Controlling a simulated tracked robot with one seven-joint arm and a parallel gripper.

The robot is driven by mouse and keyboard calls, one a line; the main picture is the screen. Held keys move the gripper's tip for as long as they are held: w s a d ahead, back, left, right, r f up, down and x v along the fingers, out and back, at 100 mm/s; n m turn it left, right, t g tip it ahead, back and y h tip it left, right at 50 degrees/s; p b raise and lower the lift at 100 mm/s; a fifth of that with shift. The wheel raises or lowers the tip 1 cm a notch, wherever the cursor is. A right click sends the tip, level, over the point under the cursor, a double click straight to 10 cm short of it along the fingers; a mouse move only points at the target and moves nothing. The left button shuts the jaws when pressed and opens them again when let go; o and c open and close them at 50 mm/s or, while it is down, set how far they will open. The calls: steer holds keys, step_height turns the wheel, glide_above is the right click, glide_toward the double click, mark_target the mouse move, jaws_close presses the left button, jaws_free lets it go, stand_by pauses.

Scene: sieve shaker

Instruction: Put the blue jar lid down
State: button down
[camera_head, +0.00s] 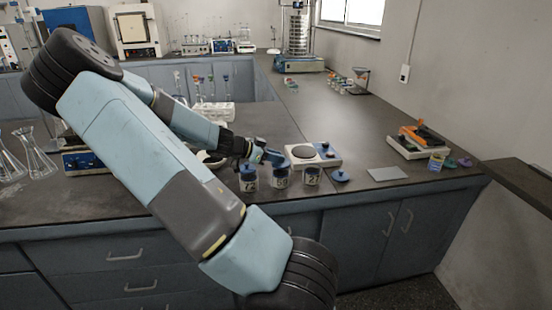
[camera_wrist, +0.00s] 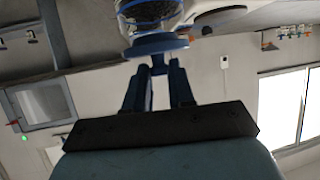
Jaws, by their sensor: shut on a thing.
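My gripper (camera_head: 258,155) is shut on the blue jar lid (camera_head: 275,158) and holds it just above and behind the jar marked 60 (camera_head: 281,179). In the wrist view, the fingertips (camera_wrist: 158,70) grip the edge of the blue lid (camera_wrist: 156,47), and a clear jar with dark contents (camera_wrist: 152,15) shows right beyond it. A jar marked 72 (camera_head: 249,182) stands to the left and a jar marked 27 (camera_head: 312,178) to the right. Whether the held lid touches a jar, I cannot tell.
A white balance with a round plate (camera_head: 305,154) stands just behind the jars. Bare bench (camera_head: 350,130) lies behind the sheet.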

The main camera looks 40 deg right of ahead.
steer(key=shift+f, duration=0.3)
steer(key=shift+f, duration=0.4)
steer(key=c, duration=1)
jaws_free()
steer(key=shift+o, duration=0.2)
